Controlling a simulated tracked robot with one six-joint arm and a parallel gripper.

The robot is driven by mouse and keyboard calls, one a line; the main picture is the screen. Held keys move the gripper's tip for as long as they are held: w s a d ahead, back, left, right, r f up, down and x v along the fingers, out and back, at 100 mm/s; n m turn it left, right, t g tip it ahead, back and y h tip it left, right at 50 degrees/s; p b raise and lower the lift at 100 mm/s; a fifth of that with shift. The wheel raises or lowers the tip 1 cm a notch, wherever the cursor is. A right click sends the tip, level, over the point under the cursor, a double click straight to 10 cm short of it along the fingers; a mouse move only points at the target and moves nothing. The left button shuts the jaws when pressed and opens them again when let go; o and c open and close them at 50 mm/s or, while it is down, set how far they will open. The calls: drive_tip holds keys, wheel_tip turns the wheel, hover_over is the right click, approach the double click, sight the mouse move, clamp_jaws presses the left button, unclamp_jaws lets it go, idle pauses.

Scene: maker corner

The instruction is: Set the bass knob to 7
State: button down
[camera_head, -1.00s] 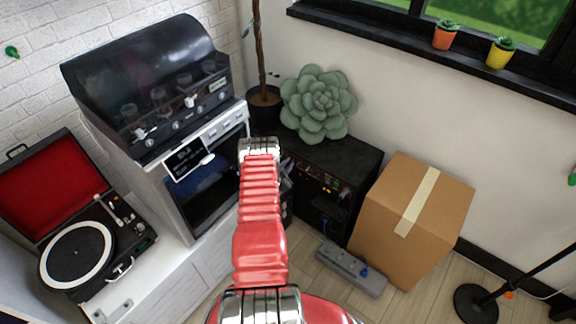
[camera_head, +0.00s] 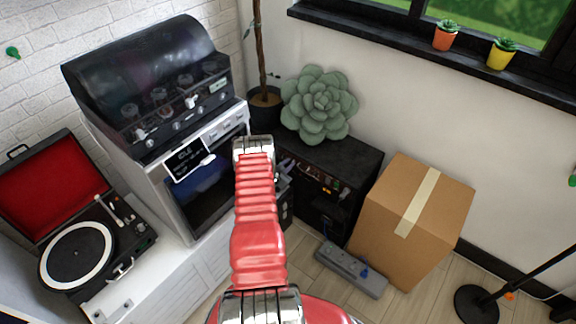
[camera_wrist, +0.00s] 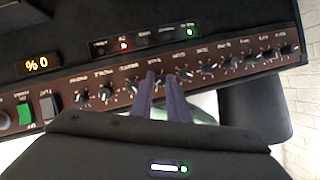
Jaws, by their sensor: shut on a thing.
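The black amplifier (camera_head: 352,160) stands on the floor below a green succulent, its brown front panel (camera_wrist: 100,78) carrying a row of small black knobs with pale labels too blurred to read surely. In the wrist view my gripper (camera_wrist: 161,76) reaches the middle of this row, its two purple-grey fingers close around one knob, which they mostly hide. That knob's pointer and setting cannot be read. Neighbouring knobs stand free on both sides, such as one at the left (camera_wrist: 106,94) and one at the right (camera_wrist: 208,68). In the head view my red arm hides part of the panel.
An orange display (camera_wrist: 37,65), a lit green switch (camera_wrist: 25,115) and a red light (camera_wrist: 124,45) show on the amplifier. A cardboard box (camera_head: 400,240) stands close at its right, a power strip (camera_head: 350,268) in front. The oven (camera_head: 200,180) is at left.

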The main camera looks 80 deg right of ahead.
drive_tip(key=c, duration=1.7)
unclamp_jaws()
drive_tip(key=shift+f+m, duration=0.1)
drive_tip(key=shift+m, duration=0.3)
